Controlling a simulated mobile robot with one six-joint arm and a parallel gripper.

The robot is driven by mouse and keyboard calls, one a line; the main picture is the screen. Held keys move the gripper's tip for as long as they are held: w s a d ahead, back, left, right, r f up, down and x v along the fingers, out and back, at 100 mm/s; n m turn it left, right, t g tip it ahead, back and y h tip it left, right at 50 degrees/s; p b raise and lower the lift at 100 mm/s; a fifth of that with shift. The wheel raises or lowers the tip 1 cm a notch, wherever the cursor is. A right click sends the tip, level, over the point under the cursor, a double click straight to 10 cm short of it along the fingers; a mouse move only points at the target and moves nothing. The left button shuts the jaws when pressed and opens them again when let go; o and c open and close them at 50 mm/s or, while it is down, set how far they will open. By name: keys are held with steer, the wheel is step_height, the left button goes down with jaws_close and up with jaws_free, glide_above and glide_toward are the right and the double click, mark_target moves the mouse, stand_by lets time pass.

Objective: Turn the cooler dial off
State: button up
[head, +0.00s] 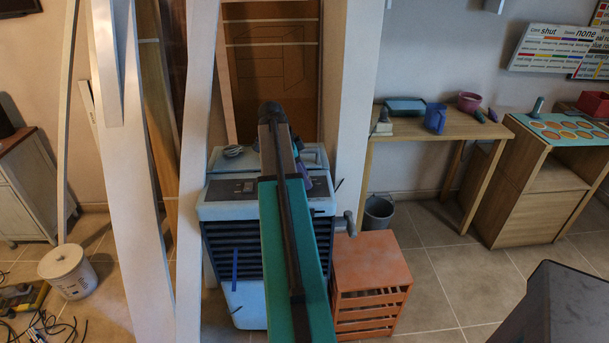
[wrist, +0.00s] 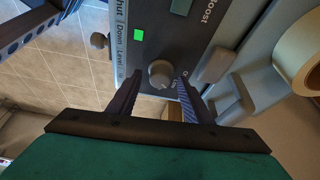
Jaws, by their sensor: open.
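The cooler (head: 233,215) stands in the middle of the head view, a white and blue unit with a dark slatted front. My arm reaches over it and hides much of its top and front. In the wrist view the dark control panel (wrist: 186,40) shows a round grey dial (wrist: 161,73), a lit green square and the words "shut", "Down", "Level" and "Boost". My gripper (wrist: 155,90) is open, with its two dark fingers on either side of the dial and slightly short of it. Whether a finger touches the dial cannot be told.
An orange slatted crate (head: 372,270) stands right of the cooler. White posts and boards (head: 125,180) lean to the left. A wooden desk (head: 440,127) with small objects and a bucket (head: 379,212) are at the back right.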

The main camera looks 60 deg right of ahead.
steer(key=shift+f, duration=0.15)
steer(key=c, duration=1.1)
steer(key=shift+o, duration=0.2)
steer(key=shift+s+n+h, duration=0.1)
steer(key=shift+n+h, duration=0.2)
steer(key=shift+n, duration=0.2)
steer(key=n+t, duration=0.1)
steer(key=n, duration=0.1)
steer(key=shift+s+n+h+b, duration=0.15)
steer(key=shift+n+h+b, duration=0.15)
steer(key=shift+b, duration=0.1)
steer(key=shift+n+t+h, duration=0.3)
steer(key=shift+n+t, duration=0.5)
steer(key=shift+n, duration=1.4)
